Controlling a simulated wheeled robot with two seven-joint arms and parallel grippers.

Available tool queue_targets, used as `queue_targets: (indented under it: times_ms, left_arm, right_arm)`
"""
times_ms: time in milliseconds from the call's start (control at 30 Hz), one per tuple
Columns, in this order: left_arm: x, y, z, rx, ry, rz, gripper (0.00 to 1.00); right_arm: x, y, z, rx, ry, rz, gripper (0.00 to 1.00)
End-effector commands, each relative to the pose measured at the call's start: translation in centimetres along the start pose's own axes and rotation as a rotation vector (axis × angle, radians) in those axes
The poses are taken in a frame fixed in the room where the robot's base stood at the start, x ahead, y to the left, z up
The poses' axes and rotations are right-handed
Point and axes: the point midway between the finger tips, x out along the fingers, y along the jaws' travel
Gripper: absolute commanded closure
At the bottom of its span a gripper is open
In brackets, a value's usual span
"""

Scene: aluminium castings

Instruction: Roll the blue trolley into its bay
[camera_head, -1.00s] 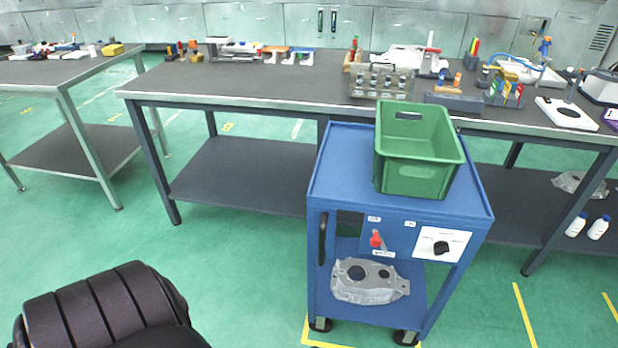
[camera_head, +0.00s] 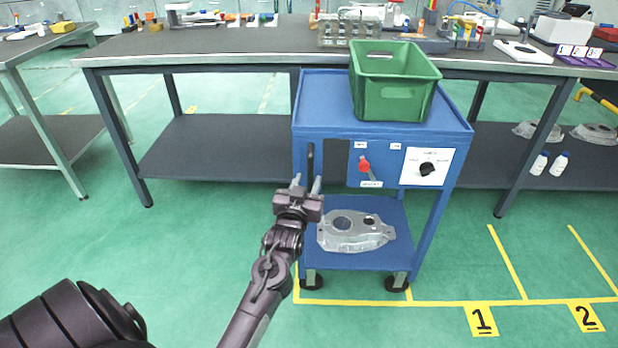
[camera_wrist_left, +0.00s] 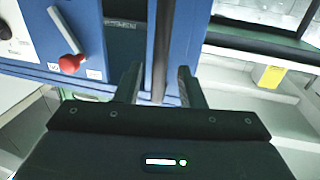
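The blue trolley (camera_head: 325,125) stands in front of the long bench, its front wheels just behind a yellow floor line. A green crate (camera_head: 392,107) sits on its top, and a grey casting (camera_head: 354,232) lies on its lower shelf. The front has a black upright handle (camera_head: 310,158) at left, a red knob (camera_head: 364,167) and a black dial (camera_head: 428,169). My left gripper (camera_head: 305,184) is open just below and in front of the handle. In the left wrist view its fingers (camera_wrist_left: 160,86) stand apart before the blue frame; contact cannot be told. My right gripper is out of view.
Yellow lines mark floor bays, with plates 1 (camera_head: 482,321) and 2 (camera_head: 586,317) at right. The long bench (camera_head: 215,62) stands behind the trolley, its legs close by. Another table (camera_head: 30,50) is at left. Green floor is clear left of the trolley and in the bays.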

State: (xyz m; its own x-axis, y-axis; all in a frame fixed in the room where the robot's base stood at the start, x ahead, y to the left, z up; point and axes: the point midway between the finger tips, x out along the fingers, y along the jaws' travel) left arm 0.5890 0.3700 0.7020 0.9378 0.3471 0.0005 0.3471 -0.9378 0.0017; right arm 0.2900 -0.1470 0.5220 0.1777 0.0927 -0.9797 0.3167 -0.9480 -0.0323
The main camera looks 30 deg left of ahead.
Motion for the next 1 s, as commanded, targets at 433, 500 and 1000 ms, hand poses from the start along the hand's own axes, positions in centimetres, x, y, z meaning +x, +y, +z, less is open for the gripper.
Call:
queue_targets:
  times_ms: [433,500,1000]
  left_arm:
    - [4.0,0.0,0.0,0.0,-0.001,0.001,0.64]
    - [3.9,0.0,0.0,0.0,-0.001,0.001,0.64]
    - [3.9,0.0,0.1,0.0,-0.001,0.001,1.0]
  right_arm:
    - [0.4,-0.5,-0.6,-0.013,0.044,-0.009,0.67]
    - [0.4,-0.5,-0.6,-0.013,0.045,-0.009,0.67]
    - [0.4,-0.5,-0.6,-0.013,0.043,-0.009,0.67]
